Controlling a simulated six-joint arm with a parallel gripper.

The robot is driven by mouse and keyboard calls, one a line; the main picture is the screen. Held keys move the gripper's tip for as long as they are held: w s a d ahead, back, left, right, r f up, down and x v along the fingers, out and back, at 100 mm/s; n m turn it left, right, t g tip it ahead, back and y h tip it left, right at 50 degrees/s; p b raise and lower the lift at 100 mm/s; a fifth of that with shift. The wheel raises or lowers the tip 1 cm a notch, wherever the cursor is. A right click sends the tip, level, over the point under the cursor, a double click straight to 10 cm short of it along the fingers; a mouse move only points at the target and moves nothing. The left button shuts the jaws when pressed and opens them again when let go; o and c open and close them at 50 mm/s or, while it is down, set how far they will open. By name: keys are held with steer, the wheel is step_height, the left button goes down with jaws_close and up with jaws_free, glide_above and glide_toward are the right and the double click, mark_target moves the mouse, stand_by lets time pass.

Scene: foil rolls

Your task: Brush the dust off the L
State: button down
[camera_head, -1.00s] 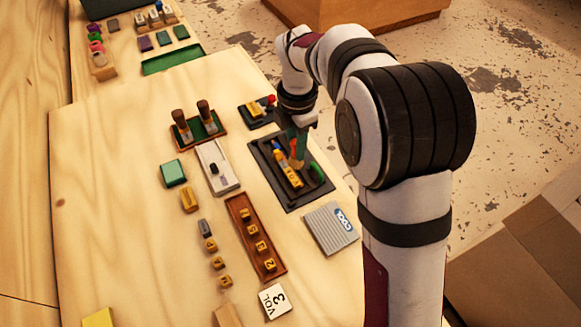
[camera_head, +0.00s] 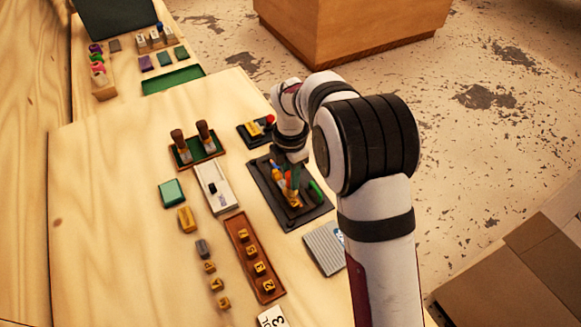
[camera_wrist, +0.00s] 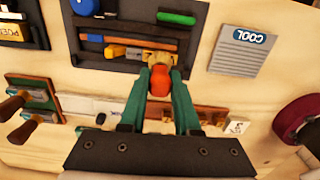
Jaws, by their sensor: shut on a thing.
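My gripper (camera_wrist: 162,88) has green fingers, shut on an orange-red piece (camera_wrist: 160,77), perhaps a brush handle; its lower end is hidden. Small yellow lettered blocks (camera_head: 217,285) stand loose on the table, and others (camera_head: 251,250) sit in a brown tray (camera_head: 239,224).
A stand with two wooden-handled tools (camera_head: 196,147) and a white holder (camera_head: 216,190) are left.

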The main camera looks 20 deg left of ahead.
steer(key=shift+f, duration=0.45)
steer(key=shift+w+a+f, duration=0.35)
steer(key=shift+w+f, duration=0.05)
steer(key=shift+f, duration=0.2)
steer(key=shift+w+a, duration=1)
steer(key=shift+a, duration=0.05)
steer(key=shift+s+d, duration=1.35)
steer(key=shift+s+r, duration=0.1)
steer(key=shift+r, duration=4)
